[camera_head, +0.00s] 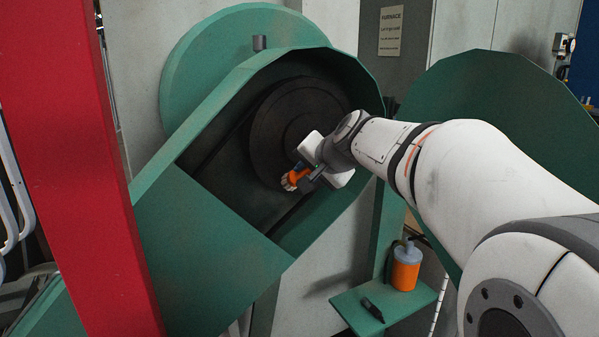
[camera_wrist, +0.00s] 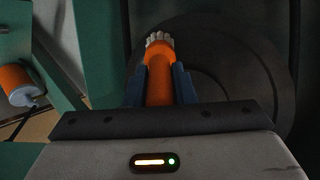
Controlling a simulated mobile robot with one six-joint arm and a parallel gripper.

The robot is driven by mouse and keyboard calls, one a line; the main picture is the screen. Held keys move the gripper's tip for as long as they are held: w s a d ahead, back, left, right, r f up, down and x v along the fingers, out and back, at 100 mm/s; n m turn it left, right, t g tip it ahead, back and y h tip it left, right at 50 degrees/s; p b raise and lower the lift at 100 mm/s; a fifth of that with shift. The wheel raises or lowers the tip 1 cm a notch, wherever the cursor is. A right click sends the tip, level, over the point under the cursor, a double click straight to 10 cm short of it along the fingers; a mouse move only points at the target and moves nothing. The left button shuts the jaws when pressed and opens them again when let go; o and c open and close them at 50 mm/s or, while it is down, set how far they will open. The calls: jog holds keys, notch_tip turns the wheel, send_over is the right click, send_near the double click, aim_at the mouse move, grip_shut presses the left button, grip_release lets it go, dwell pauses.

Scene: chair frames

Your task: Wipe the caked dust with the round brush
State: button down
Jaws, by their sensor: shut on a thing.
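My gripper (camera_head: 311,179) is inside the open green housing, in front of the dark round disc (camera_head: 268,125). It is shut on the orange handle of the round brush (camera_head: 293,179). In the wrist view the brush (camera_wrist: 160,75) points away from me, between the blue fingers of my gripper (camera_wrist: 160,86), with pale bristles at its far end. The bristles are near the disc's lower left part in the head view; I cannot tell whether they touch it. The disc (camera_wrist: 225,70) fills much of the wrist view's right side. Caked dust cannot be told apart from the dark surface.
The green housing (camera_head: 205,225) has raised walls around the disc. A small green shelf (camera_head: 345,304) below holds an orange bottle (camera_head: 405,268) and a black marker-like item (camera_head: 373,309). A red post (camera_head: 85,160) stands at left. Another green guard (camera_head: 490,85) stands at right behind my arm.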

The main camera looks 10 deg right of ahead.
jog(key=shift+w+a, duration=0.1)
jog(key=shift+w, duration=0.2)
dwell(0.4)
jog(key=shift+w+d+b, duration=0.2)
jog(key=shift+d+b, duration=0.05)
jog(key=shift+d, duration=0.3)
jog(key=shift+w+d+b, duration=0.15)
jog(key=shift+d+b, duration=0.05)
jog(key=shift+d, duration=0.35)
jog(key=shift+d, duration=0.1)
jog(key=shift+w+d+b, duration=0.2)
jog(key=shift+d, duration=0.3)
jog(key=shift+w+d+b, duration=0.15)
jog(key=shift+d, duration=0.35)
jog(key=shift+d, duration=0.1)
jog(key=shift+w+d, duration=0.2)
jog(key=shift+d, duration=0.3)
jog(key=shift+w+d, duration=0.15)
jog(key=shift+d, duration=0.3)
jog(key=shift+d, duration=0.1)
